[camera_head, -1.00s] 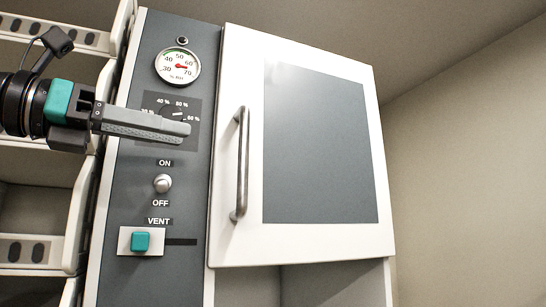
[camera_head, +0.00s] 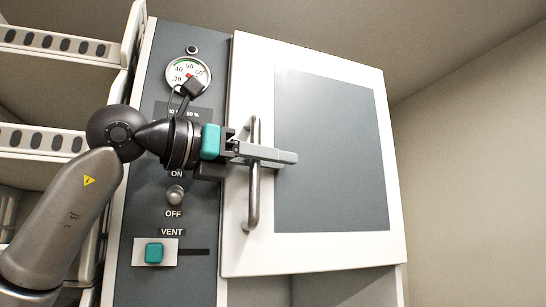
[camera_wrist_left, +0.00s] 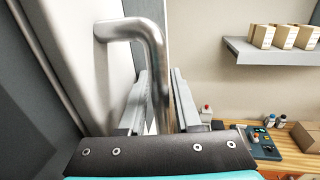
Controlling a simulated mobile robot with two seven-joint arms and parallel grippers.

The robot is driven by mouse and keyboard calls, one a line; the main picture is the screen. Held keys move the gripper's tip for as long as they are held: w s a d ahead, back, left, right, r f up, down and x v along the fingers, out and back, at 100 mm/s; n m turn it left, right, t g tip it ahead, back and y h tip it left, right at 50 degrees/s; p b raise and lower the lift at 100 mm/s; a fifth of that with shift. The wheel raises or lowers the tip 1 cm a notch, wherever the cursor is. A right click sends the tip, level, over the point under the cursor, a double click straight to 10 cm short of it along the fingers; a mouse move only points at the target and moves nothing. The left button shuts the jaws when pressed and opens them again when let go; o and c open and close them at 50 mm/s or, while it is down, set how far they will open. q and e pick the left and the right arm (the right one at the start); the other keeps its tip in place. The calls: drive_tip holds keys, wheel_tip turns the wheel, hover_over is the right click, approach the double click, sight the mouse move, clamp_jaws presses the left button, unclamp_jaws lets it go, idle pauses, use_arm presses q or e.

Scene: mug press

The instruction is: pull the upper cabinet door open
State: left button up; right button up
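The upper cabinet door (camera_head: 335,255) is white with a grey panel and looks shut in the head view. Its upright metal bar handle (camera_head: 253,205) is near the door's left edge. My left gripper (camera_head: 292,158) is at the handle's upper half, its fingers reaching past the bar. In the left wrist view the handle (camera_wrist_left: 158,70) passes between the two spread fingers (camera_wrist_left: 160,95), with a gap on the left side; the gripper looks open around it. The right gripper is not in view.
Left of the door is a grey control panel with a gauge (camera_head: 189,72), a toggle switch (camera_head: 175,195) and a teal vent button (camera_head: 154,253). White shelving (camera_head: 45,140) stands farther left. The wrist view shows a wall shelf with boxes (camera_wrist_left: 263,36) and a wooden bench (camera_wrist_left: 290,145).

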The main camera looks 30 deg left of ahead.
use_arm(q)
clamp_jaws()
idle(1.4)
